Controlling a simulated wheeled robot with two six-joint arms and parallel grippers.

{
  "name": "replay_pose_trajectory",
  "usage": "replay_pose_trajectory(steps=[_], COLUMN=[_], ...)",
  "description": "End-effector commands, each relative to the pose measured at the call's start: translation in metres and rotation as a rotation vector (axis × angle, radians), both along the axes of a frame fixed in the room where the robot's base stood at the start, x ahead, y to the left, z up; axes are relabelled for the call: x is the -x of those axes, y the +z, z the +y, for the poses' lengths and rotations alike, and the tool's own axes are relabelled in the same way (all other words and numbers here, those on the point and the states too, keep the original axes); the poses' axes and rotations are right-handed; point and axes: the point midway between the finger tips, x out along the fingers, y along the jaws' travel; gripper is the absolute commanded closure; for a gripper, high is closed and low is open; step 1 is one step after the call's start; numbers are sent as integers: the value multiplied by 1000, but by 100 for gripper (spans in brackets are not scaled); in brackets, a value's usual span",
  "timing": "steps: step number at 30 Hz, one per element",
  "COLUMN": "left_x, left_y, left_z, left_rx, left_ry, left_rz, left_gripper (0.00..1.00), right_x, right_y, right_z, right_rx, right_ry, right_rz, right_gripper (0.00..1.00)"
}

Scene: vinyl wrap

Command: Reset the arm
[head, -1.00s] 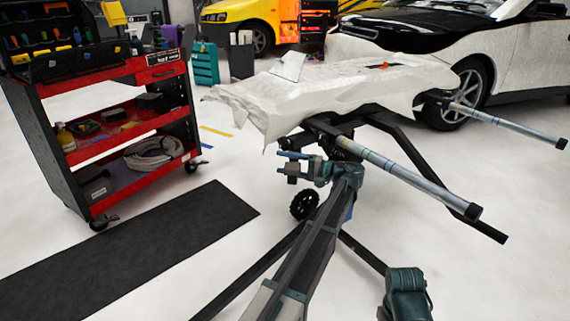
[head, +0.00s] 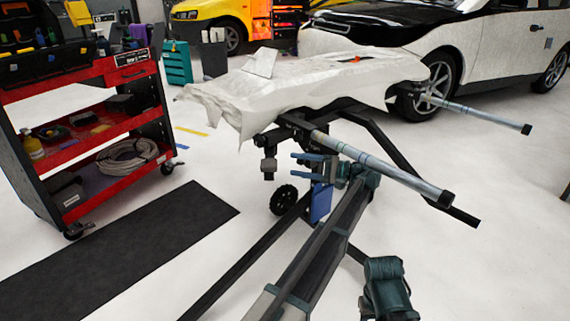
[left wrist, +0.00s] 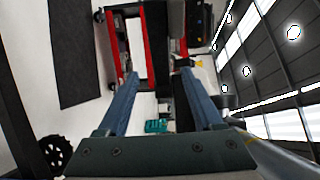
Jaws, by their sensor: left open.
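My left gripper (head: 297,164) is open and empty in the head view, its fingers pointing left. It is just below the front edge of the stand and beside the stand's pole in the picture; I cannot tell the gap. In the left wrist view the two blue fingers of my left gripper (left wrist: 160,76) are spread with nothing held between them. A white wrapped panel (head: 290,85) lies on the dark stand (head: 378,143).
The stand's grey poles (head: 385,168) stick out to the right. A red tool cart (head: 130,68) stands left, with a black mat (head: 120,245) in front. A black and white car (head: 490,55) is behind. Open floor lies at the right.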

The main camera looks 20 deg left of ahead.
Motion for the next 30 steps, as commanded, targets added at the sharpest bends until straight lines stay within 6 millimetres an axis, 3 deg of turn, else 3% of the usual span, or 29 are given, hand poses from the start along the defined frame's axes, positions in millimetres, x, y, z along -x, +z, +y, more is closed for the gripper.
replay_pose_trajectory(steps=[6,17,20,25,30], left_x=[-1,4,25,90,160], left_y=[0,-4,-24,-93,-162], left_z=[-12,-8,5,32,23], left_rx=[0,20,111,443,833], left_ry=[1,0,-10,-44,-83], left_rz=[0,4,21,57,44], left_gripper=[32,32,32,32,32], right_x=[0,0,0,0,0], right_y=[0,0,0,0,0], right_z=[0,0,0,0,0], right_rx=[0,0,0,0,0], right_ry=[0,0,0,0,0], right_rz=[0,0,0,0,0], right_gripper=[50,50,50,50,50])
